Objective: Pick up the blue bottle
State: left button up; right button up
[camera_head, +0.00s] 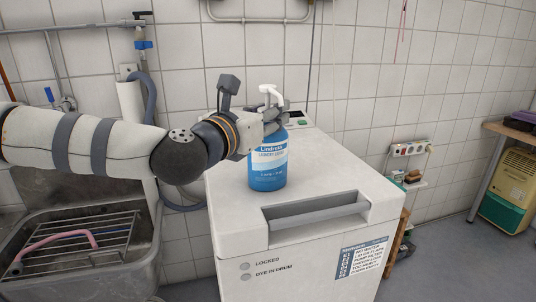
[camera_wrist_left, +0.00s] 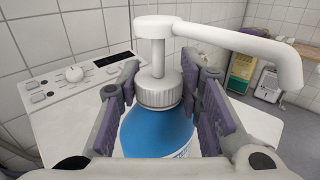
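The blue bottle (camera_head: 268,168) has a white pump top and a white label band. It stands upright on the white washing machine's top. In the left wrist view, its blue shoulder (camera_wrist_left: 157,132), ribbed white collar and pump spout are close in front of the camera. My left gripper (camera_head: 268,122) is at the bottle's upper part, with one finger on each side of it (camera_wrist_left: 162,108). The purple pads lie very close to the bottle's sides. I cannot tell whether they press on it. My right gripper is in neither view.
The washing machine (camera_head: 330,247) has a recessed front handle and a control panel (camera_wrist_left: 80,80) at the back. A metal sink (camera_head: 140,255) with a rack and pink hose stands at the left. A tiled wall is close behind. Open floor lies at the right.

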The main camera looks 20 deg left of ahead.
pick_arm(q)
grip_shut()
jog(key=shift+r, duration=0.15)
